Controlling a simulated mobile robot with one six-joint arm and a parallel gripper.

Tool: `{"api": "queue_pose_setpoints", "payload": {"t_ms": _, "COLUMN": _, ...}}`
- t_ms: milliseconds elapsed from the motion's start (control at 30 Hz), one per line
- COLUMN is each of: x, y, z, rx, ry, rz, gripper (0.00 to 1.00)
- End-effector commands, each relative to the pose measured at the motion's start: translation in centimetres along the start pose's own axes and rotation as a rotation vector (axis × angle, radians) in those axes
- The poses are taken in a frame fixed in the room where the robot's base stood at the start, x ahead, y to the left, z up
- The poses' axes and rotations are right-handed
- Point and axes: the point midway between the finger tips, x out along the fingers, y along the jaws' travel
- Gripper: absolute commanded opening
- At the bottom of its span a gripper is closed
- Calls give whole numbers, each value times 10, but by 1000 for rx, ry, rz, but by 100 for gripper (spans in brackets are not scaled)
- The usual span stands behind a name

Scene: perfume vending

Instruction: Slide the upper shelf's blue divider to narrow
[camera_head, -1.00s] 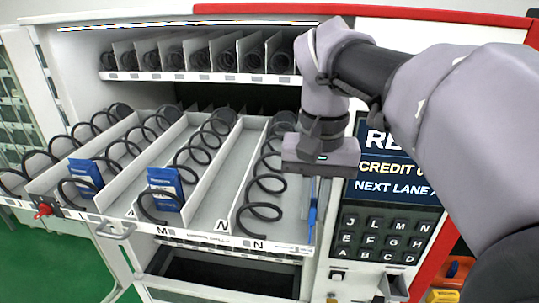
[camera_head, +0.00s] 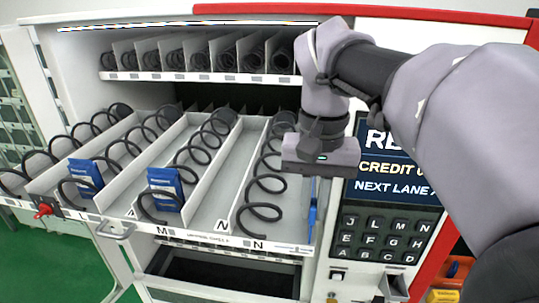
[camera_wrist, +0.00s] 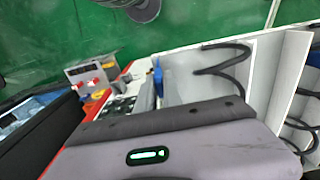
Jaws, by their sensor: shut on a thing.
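The upper shelf is the white pulled-out tray (camera_head: 225,200) with wire coils in its lanes. The blue divider (camera_head: 312,212) shows as a thin upright blue strip at the tray's right end, directly below my gripper (camera_head: 315,185). My gripper points down there and is shut on the divider; its body hides the fingertips and the upper part of the divider. In the wrist view a small blue piece of the divider (camera_wrist: 158,80) shows just past the gripper body, beside the white tray wall.
Blue packets (camera_head: 165,187) stand in the left lanes. A red knob (camera_head: 44,210) sits at the tray's front left. A fixed row of coils (camera_head: 195,60) is above. The keypad panel (camera_head: 385,235) is close on the right. Green floor lies in front.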

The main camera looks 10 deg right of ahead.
Motion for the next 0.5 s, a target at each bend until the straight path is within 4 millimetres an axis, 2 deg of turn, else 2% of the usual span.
{"api": "queue_pose_setpoints", "payload": {"t_ms": 233, "x": -1, "y": -3, "z": 0, "rx": -1, "ry": -1, "rz": -1, "gripper": 0}}
{"api": "queue_pose_setpoints", "payload": {"t_ms": 500, "x": -1, "y": -42, "z": 0, "rx": -2, "ry": -1, "rz": 0, "gripper": 0}}
